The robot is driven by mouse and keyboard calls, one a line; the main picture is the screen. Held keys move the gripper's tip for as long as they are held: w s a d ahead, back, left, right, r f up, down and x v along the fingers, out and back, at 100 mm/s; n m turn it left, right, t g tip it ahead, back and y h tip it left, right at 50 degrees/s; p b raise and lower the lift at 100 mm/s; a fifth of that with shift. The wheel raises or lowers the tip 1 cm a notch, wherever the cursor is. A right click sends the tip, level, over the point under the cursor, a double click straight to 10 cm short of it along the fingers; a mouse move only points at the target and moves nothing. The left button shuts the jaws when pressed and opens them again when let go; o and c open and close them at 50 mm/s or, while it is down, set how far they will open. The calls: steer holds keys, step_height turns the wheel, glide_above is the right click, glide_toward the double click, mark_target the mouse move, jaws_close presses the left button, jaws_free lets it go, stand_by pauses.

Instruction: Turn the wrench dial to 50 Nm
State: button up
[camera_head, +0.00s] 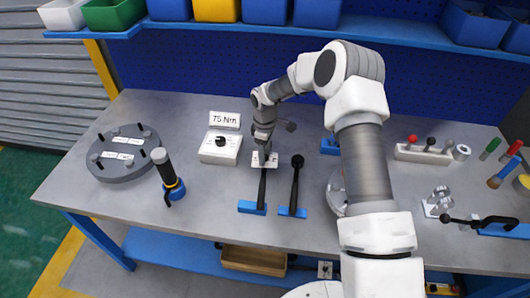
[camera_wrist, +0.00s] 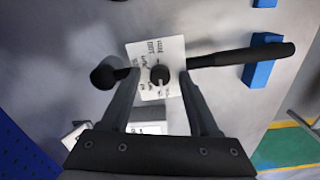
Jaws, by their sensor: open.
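The torque wrench (camera_head: 262,188) lies on the bench with its handle in a blue holder (camera_head: 252,208). Its white dial plate (camera_head: 272,162) is under my gripper (camera_head: 264,151). In the wrist view, the plate (camera_wrist: 170,47) carries small printed labels that I cannot read surely. A black dial knob (camera_wrist: 160,73) with a pale pointer line sits on it, the line towards the picture's bottom. My open fingers (camera_wrist: 160,76) stand on either side of the knob, with gaps; their height above the plate is unclear. The wrench handle (camera_wrist: 240,55) extends right, its round head (camera_wrist: 103,76) left.
A second black wrench (camera_head: 296,178) lies just right. A white box with a black knob (camera_head: 220,145) stands left, before a "75 Nm" sign (camera_head: 225,119). A round grey stand (camera_head: 122,153) and a dark upright tool (camera_head: 166,172) are further left. The front bench is mostly clear.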

jaws_close()
steer(key=shift+m+b, duration=0.4)
steer(key=shift+f+m+b, duration=0.15)
steer(key=shift+m+b, duration=0.35)
steer(key=shift+b, duration=0.05)
steer(key=m+b, duration=0.2)
steer(key=m, duration=0.1)
steer(key=shift+m+b, duration=0.3)
steer(key=m+b, duration=0.2)
steer(key=m, duration=0.4)
steer(key=shift+b, duration=0.35)
steer(key=shift+r+m, duration=0.2)
steer(key=shift+m, duration=0.1)
jaws_free()
